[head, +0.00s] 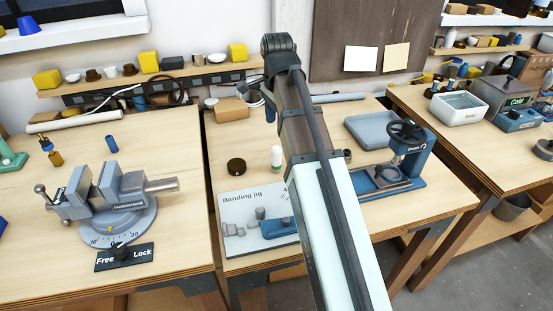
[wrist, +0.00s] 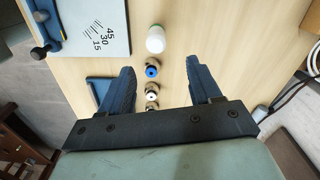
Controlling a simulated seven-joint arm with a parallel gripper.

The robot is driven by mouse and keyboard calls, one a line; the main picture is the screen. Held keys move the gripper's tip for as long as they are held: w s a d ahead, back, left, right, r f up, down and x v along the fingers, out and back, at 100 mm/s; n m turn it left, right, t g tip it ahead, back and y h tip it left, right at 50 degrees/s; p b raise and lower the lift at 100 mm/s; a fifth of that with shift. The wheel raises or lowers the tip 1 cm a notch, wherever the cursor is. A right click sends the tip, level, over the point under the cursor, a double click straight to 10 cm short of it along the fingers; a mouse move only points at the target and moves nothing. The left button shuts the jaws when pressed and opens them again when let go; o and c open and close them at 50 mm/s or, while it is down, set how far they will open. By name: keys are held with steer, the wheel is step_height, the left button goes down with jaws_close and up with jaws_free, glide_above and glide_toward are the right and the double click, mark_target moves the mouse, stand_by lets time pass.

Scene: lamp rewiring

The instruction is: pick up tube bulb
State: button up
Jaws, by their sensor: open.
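The tube bulb appears to be the small white rounded cylinder with a green band (head: 276,157), upright on the middle bench left of my arm. In the wrist view a white rounded bulb (wrist: 155,39) stands just beyond my fingertips, roughly midway between them sideways. My gripper (wrist: 159,78) is open, with its two dark blue fingers spread and pointing toward the bench. Nothing is held. In the head view my arm hides part of the bench, and I cannot make out the fingers there.
Small round fittings, one with a blue centre (wrist: 152,68) and one with a white centre (wrist: 151,93), line up between my fingers. A dark round knob (head: 236,166) and the bending jig board (head: 258,216) are nearby. A blue press (head: 401,160) stands at right, a vise (head: 118,200) at left.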

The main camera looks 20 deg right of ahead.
mark_target(277, 147)
steer(key=shift+s+f+m, duration=0.1)
steer(key=shift+f+m, duration=0.15)
steer(key=shift+m, duration=0.05)
step_height(277, 147, down, 8)
steer(key=shift+f, duration=0.1)
steer(key=shift+s+f, duration=0.15)
steer(key=shift+f, duration=2.4)
steer(key=shift+c, duration=0.2)
steer(key=c, duration=1.1)
steer(key=shift+o, duration=0.2)
